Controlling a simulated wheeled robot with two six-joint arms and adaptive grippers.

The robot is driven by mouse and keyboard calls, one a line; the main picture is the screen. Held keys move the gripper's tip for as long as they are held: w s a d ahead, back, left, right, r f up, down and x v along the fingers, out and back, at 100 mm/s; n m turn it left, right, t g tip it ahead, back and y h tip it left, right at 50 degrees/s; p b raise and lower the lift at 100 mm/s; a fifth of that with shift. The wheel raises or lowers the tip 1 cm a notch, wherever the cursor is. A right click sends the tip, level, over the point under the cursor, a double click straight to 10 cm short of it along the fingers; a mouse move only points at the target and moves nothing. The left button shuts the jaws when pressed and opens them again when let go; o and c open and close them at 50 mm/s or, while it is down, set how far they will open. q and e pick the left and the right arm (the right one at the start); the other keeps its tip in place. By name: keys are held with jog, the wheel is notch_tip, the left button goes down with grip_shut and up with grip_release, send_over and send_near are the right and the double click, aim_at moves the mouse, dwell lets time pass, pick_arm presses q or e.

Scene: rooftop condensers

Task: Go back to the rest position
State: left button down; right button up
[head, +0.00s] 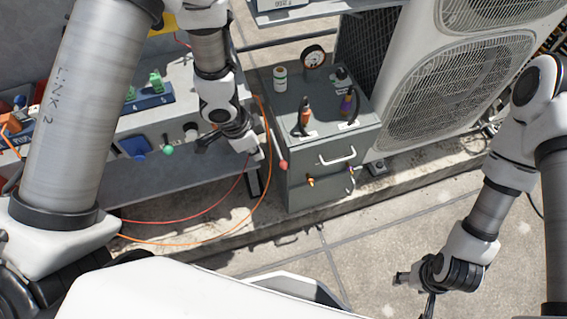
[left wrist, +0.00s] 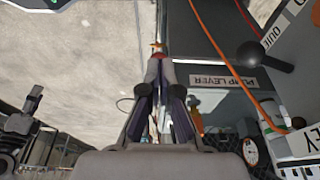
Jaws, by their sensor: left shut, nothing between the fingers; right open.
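My left gripper (head: 246,143) hangs in front of the grey bench, left of the grey cabinet. In the left wrist view its fingers (left wrist: 157,60) are together at the tips with nothing between them. My right gripper (head: 412,287) is low at the right, over the paved floor, with its fingers apart and empty. Nothing touches it that I can see.
A grey cabinet (head: 328,188) with a gauge (head: 314,57) stands close right of my left gripper. A red-tipped lever (head: 282,165) and an orange cable (head: 268,190) are near it. A condenser (head: 440,100) stands behind. Paved floor (head: 400,230) is clear.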

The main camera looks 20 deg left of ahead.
pick_arm(q)
jog(key=shift+s+a+r, duration=0.1)
jog(key=shift+r, duration=0.45)
jog(key=s+a+f+n+g+p, duration=0.1)
jog(key=s+f+n+g+p, duration=0.45)
jog(key=s, duration=1.05)
jog(key=s+a+f+n+t+y+b, duration=0.1)
jog(key=a+f+n+t+y, duration=0.1)
jog(key=a+f+n+t, duration=0.1)
jog(key=a+n+t, duration=0.1)
jog(key=a+n, duration=0.1)
jog(key=n, duration=0.1)
jog(key=shift+s+a+f, duration=0.35)
jog(key=shift+a, duration=0.05)
